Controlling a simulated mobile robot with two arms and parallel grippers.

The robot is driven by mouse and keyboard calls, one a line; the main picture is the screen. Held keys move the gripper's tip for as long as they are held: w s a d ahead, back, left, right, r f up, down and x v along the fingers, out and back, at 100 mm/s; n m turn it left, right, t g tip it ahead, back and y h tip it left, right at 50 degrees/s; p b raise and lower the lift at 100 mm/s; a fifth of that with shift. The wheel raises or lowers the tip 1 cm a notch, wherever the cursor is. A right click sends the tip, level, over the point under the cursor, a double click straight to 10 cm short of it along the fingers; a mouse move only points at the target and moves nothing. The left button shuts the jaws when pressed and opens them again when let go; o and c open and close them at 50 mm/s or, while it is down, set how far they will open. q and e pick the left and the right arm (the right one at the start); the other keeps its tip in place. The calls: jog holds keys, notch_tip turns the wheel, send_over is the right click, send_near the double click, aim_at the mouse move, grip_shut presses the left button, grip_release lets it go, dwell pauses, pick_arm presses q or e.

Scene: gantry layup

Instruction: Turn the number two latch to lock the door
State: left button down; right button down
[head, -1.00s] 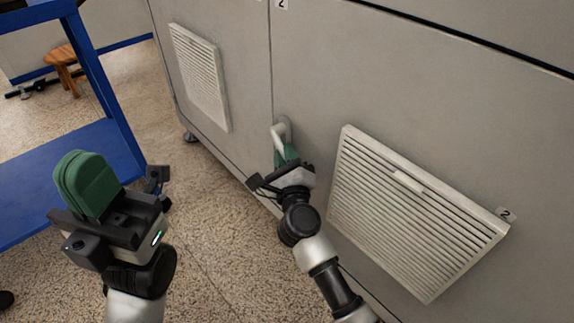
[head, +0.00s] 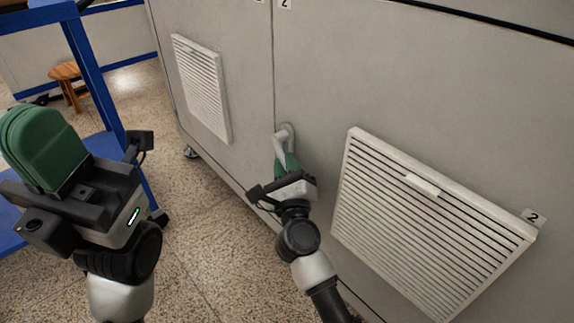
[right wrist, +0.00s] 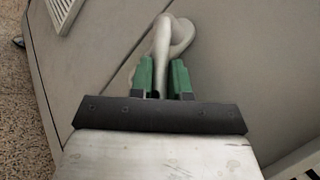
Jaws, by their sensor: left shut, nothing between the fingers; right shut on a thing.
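The latch (head: 281,143) is a pale grey handle on a round base on the grey cabinet door (head: 330,80), near the seam below a "2" label (head: 285,4). In the right wrist view the latch (right wrist: 162,42) runs down between the green fingers of my right gripper (right wrist: 161,80). My right gripper (head: 287,162) is shut on the latch handle. My left gripper (head: 38,145) is raised at the far left, away from the door, with its green fingers shut and empty.
A louvred vent panel (head: 425,225) with its own "2" label (head: 533,217) sits right of the latch. Another vent (head: 203,88) is on the left door. A blue frame (head: 95,75) stands at the left, with a wooden stool (head: 66,74) behind. Speckled floor (head: 205,215) is clear between.

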jog(key=c, duration=1.1)
grip_release()
jog(key=v, duration=1.1)
jog(key=shift+p, duration=0.4)
jog(key=shift+w, duration=0.1)
jog(key=shift+c, duration=0.2)
